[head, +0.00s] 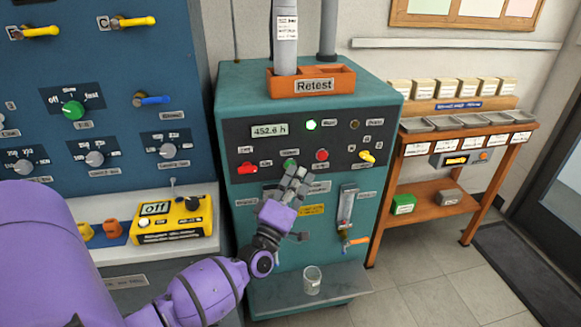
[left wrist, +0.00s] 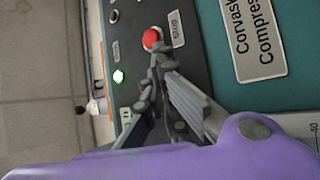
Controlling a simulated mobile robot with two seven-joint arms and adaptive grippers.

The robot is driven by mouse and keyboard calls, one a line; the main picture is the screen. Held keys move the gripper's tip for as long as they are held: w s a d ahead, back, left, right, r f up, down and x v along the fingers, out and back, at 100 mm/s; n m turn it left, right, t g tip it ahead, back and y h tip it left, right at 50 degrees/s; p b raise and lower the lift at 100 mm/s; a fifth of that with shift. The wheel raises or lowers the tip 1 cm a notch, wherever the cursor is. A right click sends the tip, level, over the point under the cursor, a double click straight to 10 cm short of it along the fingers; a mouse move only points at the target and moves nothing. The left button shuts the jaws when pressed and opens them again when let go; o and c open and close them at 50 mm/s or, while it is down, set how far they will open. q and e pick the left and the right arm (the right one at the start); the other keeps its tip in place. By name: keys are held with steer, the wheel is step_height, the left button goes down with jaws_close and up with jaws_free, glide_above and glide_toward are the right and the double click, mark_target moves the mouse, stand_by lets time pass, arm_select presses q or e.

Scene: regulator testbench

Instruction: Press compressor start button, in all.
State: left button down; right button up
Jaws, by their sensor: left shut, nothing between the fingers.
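The compressor (head: 384,105) is a teal cabinet with a black control panel (head: 336,139). Its green button (head: 290,163), which looks like the start button, sits left of the red stop button (head: 322,155). A green lamp (head: 311,125) glows above them. My left gripper (head: 297,173) is shut and empty, its fingertips in front of the panel just below the green button; contact cannot be told. In the left wrist view, the fingertips (left wrist: 158,68) overlap the panel near the red button (left wrist: 151,38) and lit lamp (left wrist: 119,76); the green button is hidden there.
A glass (head: 312,280) stands on the lower shelf. A blue panel (head: 120,75) with a yellow meter (head: 172,220) is at left. A wooden bench (head: 470,155) is at right.

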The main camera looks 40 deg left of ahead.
steer(key=shift+s, duration=0.15)
arm_select(q)
steer(key=s+d+p, duration=0.2)
steer(key=s+d, duration=0.2)
steer(key=d, duration=0.1)
steer(key=shift+s, duration=0.25)
arm_select(e)
steer(key=r, duration=0.1)
steer(key=w+r, duration=0.1)
steer(key=r, duration=0.1)
steer(key=shift+d, duration=0.1)
stand_by(0.4)
steer(key=shift+w, duration=0.2)
steer(key=shift+w, duration=0.35)
